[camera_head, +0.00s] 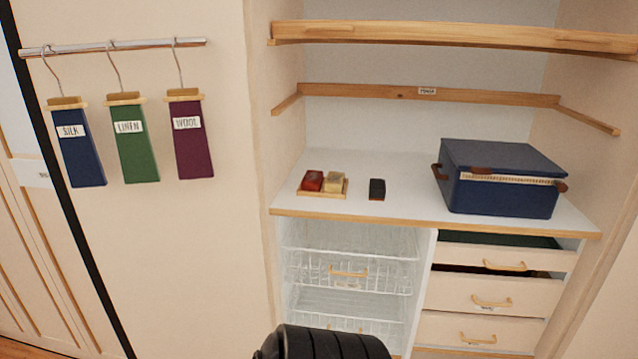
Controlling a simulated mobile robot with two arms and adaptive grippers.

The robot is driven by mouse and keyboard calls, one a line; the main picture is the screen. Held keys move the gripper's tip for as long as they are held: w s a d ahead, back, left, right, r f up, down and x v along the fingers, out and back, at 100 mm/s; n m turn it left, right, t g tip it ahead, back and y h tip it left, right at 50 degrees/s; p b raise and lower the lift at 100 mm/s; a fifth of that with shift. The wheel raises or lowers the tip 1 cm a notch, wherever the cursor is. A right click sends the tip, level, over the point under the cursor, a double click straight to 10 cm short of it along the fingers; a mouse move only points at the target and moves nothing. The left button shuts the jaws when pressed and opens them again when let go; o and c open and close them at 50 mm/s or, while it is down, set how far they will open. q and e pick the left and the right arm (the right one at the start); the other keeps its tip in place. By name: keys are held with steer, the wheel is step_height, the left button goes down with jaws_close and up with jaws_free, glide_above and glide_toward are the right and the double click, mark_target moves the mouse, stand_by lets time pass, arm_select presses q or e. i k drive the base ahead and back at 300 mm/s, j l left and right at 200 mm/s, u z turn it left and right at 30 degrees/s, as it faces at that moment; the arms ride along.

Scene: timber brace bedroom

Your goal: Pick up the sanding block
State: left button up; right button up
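A small dark block (377,189) with a thin brownish lower edge lies on the white shelf top (405,203). It looks like the sanding block, though it is too small to make out its surface. It sits apart from the things on either side, near the middle of the shelf. Neither of my grippers shows in the head view. Only a black ribbed part of my own body shows at the bottom edge, well below the shelf.
A small wooden tray (308,193) with a red and a tan piece is left of the block. A blue case (497,190) stands at right. A wooden rail (430,94) crosses above. Wire baskets (345,272) and drawers (480,296) are below; fabric samples (135,150) hang left.

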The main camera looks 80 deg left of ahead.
mark_target(377, 193)
steer(key=u, duration=2.7)
